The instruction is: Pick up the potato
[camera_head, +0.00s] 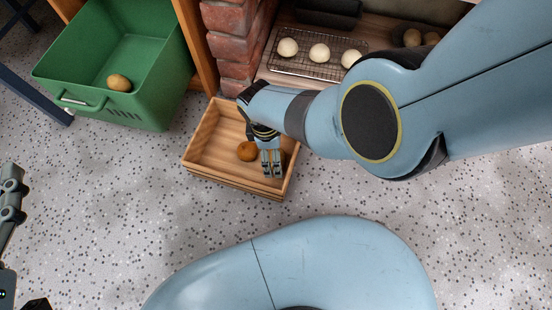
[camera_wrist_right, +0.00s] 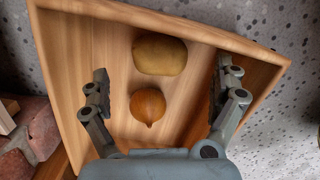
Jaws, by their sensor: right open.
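A yellow-brown oval potato (camera_wrist_right: 160,54) lies in the wooden crate (camera_wrist_right: 215,33), between and slightly beyond my right fingertips in the right wrist view. My right gripper (camera_head: 272,170) reaches down into this crate and is open, with nothing held; its spread fingers (camera_wrist_right: 162,70) also show in the wrist view. In the head view the arm and gripper hide this potato. Another potato-like tuber (camera_head: 119,83) lies in the green bin (camera_head: 160,65). My left gripper (camera_head: 10,195) shows only partly at the left edge, and its opening is unclear.
An orange-brown onion (camera_head: 247,151) lies in the crate, beside the potato in the wrist view (camera_wrist_right: 148,105). A brick pillar (camera_head: 232,45) stands behind the crate. Pale round items (camera_head: 319,52) sit on a wire rack (camera_head: 300,67). Speckled floor is clear in front.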

